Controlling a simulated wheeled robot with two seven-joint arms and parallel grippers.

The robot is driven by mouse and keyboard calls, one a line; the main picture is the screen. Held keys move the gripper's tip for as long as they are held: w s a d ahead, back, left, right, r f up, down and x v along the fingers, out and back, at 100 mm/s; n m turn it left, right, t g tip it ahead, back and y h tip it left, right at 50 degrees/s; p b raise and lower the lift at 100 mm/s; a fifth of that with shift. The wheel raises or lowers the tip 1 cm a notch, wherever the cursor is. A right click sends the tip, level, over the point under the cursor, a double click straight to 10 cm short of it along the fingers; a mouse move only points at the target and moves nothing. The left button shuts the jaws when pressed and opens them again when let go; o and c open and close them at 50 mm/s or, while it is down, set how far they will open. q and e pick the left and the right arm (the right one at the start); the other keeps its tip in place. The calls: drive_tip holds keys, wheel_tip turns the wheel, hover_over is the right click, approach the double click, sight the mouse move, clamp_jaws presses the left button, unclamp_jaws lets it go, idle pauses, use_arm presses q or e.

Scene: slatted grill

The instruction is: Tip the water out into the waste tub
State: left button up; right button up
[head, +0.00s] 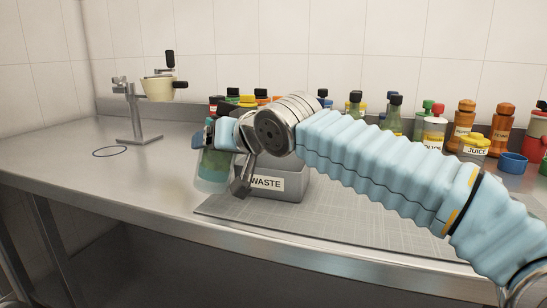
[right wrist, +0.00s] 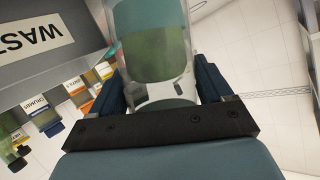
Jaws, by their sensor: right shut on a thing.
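My right gripper (head: 222,138) is shut on a clear container (head: 212,172) with green and teal colouring. In the right wrist view the container (right wrist: 155,50) sits between the two dark fingers, with a green area inside and a teal band towards its far end. I cannot tell the water level or the exact tilt. The grey waste tub (head: 290,186) stands on the counter just right of the container, partly hidden behind my right arm and gripper. Its WASTE label also shows in the right wrist view (right wrist: 35,38). My left gripper is not in view.
A metal stand (head: 136,115) with a pale cup (head: 158,88) stands at the back left, near a dark ring (head: 109,151) on the counter. Several bottles line the back, including a JUICE jar (head: 474,149). The left counter is mostly free.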

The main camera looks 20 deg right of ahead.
drive_tip(key=shift+w+d+r+m+y+p, duration=0.2)
drive_tip(key=shift+d+r+m+y+p, duration=0.15)
drive_tip(key=shift+d+r+m, duration=0.35)
drive_tip(key=shift+w+d+m+y, duration=0.25)
drive_tip(key=shift+d+m+y, duration=0.3)
drive_tip(key=shift+d, duration=0.25)
drive_tip(key=shift+w+d+f+m, duration=0.15)
drive_tip(key=shift+f+m, duration=0.1)
drive_tip(key=shift+m, duration=0.3)
drive_tip(key=shift+d+r+m+y, duration=0.1)
drive_tip(key=shift+r+m+y, duration=0.3)
drive_tip(key=shift+m+y, duration=0.3)
drive_tip(key=shift+d+f+m, duration=0.1)
drive_tip(key=shift+f+m, duration=0.1)
drive_tip(key=shift+m, duration=0.1)
drive_tip(key=shift+f+m+y+b, duration=0.3)
drive_tip(key=shift+m+y+b, duration=0.1)
drive_tip(key=shift+b, duration=0.55)
drive_tip(key=shift+d+r+m, duration=0.15)
drive_tip(key=shift+r+m, duration=0.1)
drive_tip(key=shift+m, duration=0.05)
